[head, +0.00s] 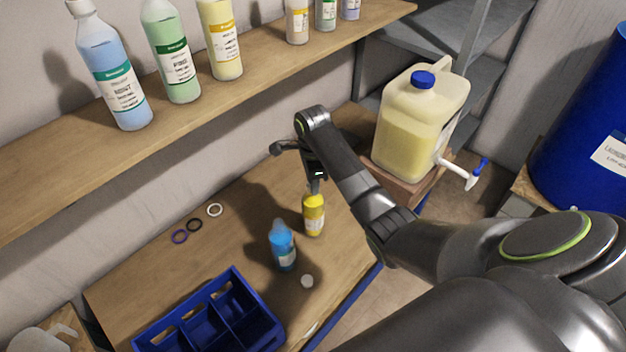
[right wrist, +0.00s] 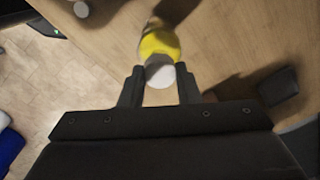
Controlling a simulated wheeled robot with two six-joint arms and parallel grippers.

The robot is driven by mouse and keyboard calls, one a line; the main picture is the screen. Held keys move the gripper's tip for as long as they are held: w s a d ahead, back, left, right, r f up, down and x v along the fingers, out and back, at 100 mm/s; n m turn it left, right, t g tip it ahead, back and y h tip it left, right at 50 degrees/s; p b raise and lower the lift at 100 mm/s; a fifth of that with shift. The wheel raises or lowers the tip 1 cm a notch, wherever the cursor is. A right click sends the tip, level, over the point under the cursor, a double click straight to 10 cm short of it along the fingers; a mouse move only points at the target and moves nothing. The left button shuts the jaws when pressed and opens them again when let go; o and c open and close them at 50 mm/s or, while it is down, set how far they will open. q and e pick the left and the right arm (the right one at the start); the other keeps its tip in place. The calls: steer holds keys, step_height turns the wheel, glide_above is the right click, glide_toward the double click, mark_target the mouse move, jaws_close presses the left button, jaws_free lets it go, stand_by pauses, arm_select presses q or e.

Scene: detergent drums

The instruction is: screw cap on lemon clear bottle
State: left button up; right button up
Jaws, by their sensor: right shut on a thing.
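The lemon clear bottle, a small yellow one (head: 314,222), stands upright on the wooden table. My right gripper (head: 314,188) is directly above it, pointing down. In the right wrist view the yellow bottle (right wrist: 159,43) shows just beyond the white cap (right wrist: 160,75), which sits between the two fingertips of the gripper (right wrist: 160,82). The gripper is shut on this cap, at the bottle's top; I cannot tell whether its thread is engaged. My left gripper is not in view.
A blue divided crate (head: 247,284) is at the table's front. Several rings (head: 195,225) lie at the back left. A large jug (head: 415,125) with a tap stands beyond.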

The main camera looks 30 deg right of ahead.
steer(key=m, duration=0.5)
steer(key=shift+s+f, duration=0.1)
steer(key=shift+f, duration=0.05)
steer(key=o, duration=0.7)
steer(key=shift+r, duration=0.2)
steer(key=shift+r, duration=0.1)
steer(key=n, duration=0.4)
steer(key=shift+n, duration=0.7)
